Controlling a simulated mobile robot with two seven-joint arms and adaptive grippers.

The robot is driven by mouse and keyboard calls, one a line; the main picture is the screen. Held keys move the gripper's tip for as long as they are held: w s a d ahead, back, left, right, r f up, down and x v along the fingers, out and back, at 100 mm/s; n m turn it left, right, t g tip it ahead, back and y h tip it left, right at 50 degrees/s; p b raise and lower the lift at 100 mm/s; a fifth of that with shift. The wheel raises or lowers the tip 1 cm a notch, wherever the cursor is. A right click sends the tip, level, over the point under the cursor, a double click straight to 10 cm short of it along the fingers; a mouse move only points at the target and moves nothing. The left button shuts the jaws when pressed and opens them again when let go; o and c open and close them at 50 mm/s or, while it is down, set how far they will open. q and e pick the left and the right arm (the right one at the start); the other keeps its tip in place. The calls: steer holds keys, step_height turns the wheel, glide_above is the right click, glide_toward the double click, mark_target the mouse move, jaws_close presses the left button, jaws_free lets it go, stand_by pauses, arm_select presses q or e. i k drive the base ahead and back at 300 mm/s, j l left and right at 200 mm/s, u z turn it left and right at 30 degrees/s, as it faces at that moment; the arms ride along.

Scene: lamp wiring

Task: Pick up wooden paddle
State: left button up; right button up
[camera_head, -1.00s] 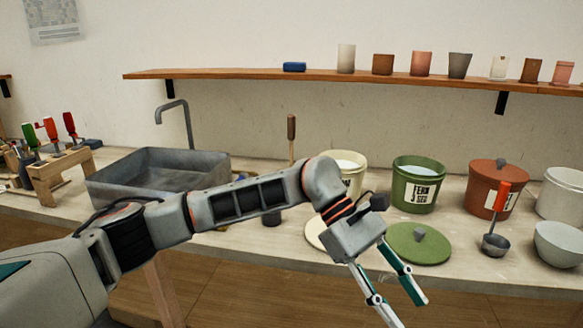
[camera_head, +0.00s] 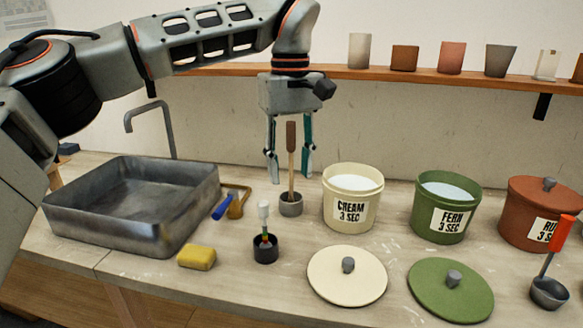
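The wooden paddle (camera_head: 291,140) stands upright in a small grey cup (camera_head: 290,205) on the bench, between the sink and the cream bucket. It has a dark brown upper end and a lighter, thin shaft. My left gripper (camera_head: 290,178) points straight down over it with its fingers apart. In the picture the paddle shows between the two fingers. No contact between the fingers and the paddle can be seen. My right gripper is not in view.
A grey sink (camera_head: 90,228) with a tap stands at left. The cream bucket (camera_head: 352,212) and green bucket (camera_head: 442,222) stand at right. A dark cup with a brush (camera_head: 265,248), yellow sponge (camera_head: 197,257) and two lids lie in front. A shelf (camera_head: 400,76) runs behind.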

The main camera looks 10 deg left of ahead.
mark_target(290, 125)
steer(key=i+j, duration=0.1)
steer(key=i, duration=0.3)
steer(key=i+j, duration=0.15)
steer(key=i, duration=0.25)
